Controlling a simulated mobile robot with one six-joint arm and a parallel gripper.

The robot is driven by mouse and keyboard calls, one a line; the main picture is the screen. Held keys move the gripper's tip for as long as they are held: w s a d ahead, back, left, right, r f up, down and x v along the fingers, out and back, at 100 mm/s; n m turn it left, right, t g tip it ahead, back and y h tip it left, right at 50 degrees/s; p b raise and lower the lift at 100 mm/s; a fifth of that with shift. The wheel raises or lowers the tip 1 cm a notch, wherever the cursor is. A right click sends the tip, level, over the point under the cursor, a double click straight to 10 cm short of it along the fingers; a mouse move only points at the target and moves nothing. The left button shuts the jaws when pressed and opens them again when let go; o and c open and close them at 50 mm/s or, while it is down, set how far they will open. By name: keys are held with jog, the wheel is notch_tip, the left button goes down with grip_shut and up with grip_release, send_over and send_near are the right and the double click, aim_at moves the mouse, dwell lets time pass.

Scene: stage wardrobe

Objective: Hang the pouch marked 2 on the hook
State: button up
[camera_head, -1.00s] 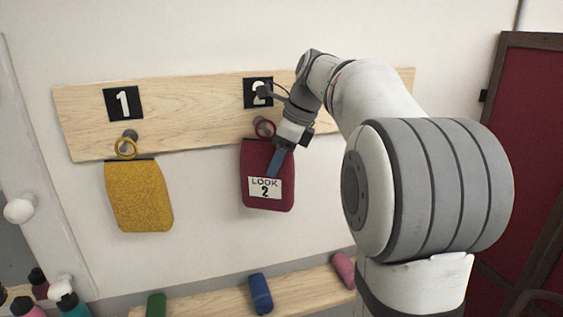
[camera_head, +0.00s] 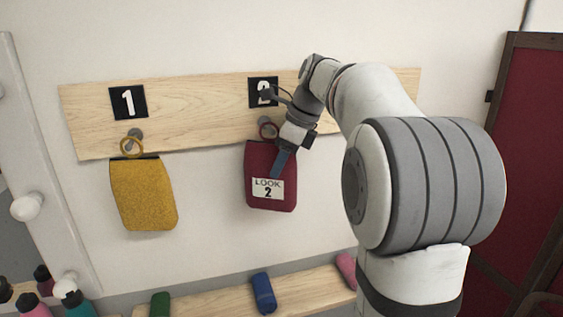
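A dark red pouch (camera_head: 257,165) with a white label reading "LOOK 2" is upright below the black number 2 plate (camera_head: 257,91). Its red ring (camera_head: 267,130) is at the hook (camera_head: 266,122) under that plate; I cannot tell whether the ring is fully around the hook. My gripper (camera_head: 279,162) is in front of the pouch's upper right part, with a blue finger pointing down. The arm's angle hides the other finger, so I cannot tell whether it grips the pouch.
A yellow pouch (camera_head: 144,195) hangs by its ring from the hook under the number 1 plate (camera_head: 128,102). Both hooks are on a wooden board (camera_head: 195,118). A lower shelf (camera_head: 213,302) holds green, blue and pink rolls. Bottles and a bulb-lined frame are at left.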

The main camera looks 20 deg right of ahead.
jog(key=o, duration=0.6)
jog(key=shift+c, duration=0.2)
